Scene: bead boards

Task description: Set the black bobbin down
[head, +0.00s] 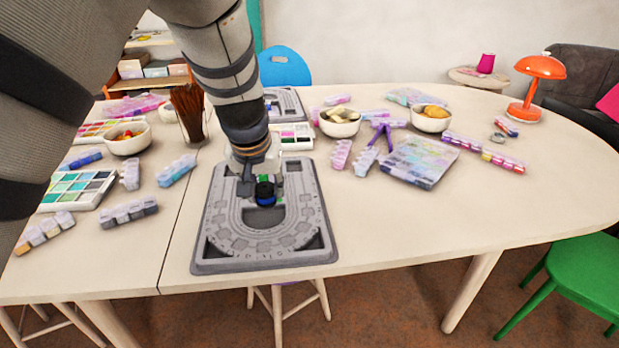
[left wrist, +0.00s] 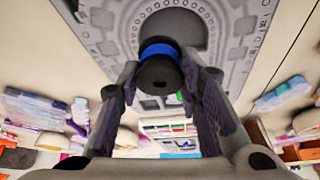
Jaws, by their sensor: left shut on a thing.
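The black bobbin (head: 265,191) with a blue winding is at my left gripper (head: 262,178), over the middle of the grey bead board (head: 222,258). In the left wrist view the bobbin (left wrist: 158,72) sits between the two fingers of my left gripper (left wrist: 170,80), which are shut on it. The board (left wrist: 225,65) shows behind it. I cannot tell whether the bobbin touches the board. My right gripper is not in view.
A second grey board (head: 290,103) lies farther back. Bowls (head: 339,122), a brush cup (head: 190,112), several bead boxes and a large bead case (head: 420,161) stand around. An orange lamp (head: 540,68) is at the back right. The table's right front (head: 430,220) is clear.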

